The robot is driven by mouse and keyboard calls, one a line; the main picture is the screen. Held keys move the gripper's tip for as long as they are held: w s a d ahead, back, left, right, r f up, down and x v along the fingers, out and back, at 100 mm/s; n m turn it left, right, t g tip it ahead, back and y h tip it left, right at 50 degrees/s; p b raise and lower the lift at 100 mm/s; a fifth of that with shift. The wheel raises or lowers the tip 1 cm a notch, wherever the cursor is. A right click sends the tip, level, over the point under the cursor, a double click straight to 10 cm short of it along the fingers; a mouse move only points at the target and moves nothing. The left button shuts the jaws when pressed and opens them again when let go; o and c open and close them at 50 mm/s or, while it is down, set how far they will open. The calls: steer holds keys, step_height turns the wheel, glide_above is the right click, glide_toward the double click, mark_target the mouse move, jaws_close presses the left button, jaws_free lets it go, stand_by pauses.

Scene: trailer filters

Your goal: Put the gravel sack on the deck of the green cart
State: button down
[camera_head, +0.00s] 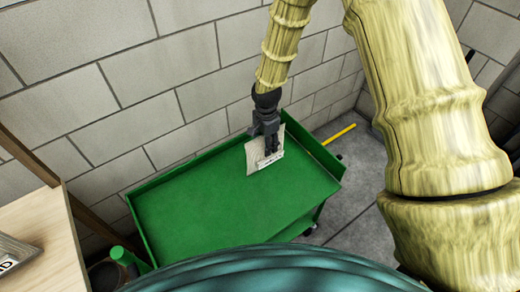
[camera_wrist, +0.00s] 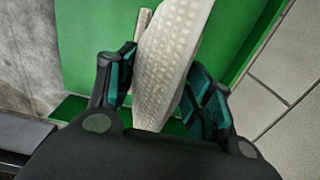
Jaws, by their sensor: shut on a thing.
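The gravel sack (camera_head: 252,158) is pale and flat-looking, and hangs in my gripper (camera_head: 270,153) over the far right part of the green cart. In the wrist view the sack (camera_wrist: 168,60) is a whitish woven bag between the two fingers of my gripper (camera_wrist: 164,98), which are shut on it. The green cart (camera_head: 225,205) has an empty flat deck with low raised rims; its deck also shows in the wrist view (camera_wrist: 92,45). I cannot tell whether the sack's lower edge touches the deck.
A grey block wall (camera_head: 110,90) runs close behind the cart. A wooden table (camera_head: 45,225) with a labelled tray (camera_head: 15,258) stands at the left. A yellow bar (camera_head: 339,134) lies beyond the cart's right side. Most of the deck is clear.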

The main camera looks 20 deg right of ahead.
steer(key=shift+w+d, duration=0.45)
steer(key=shift+w, duration=0.1)
steer(key=shift+f+p, duration=0.35)
steer(key=shift+f, duration=1.5)
steer(key=c, duration=0.6)
jaws_free()
steer(key=shift+s, duration=0.1)
step_height(320, 180, up, 12)
steer(key=shift+r+b, duration=0.1)
steer(key=shift+b, duration=0.5)
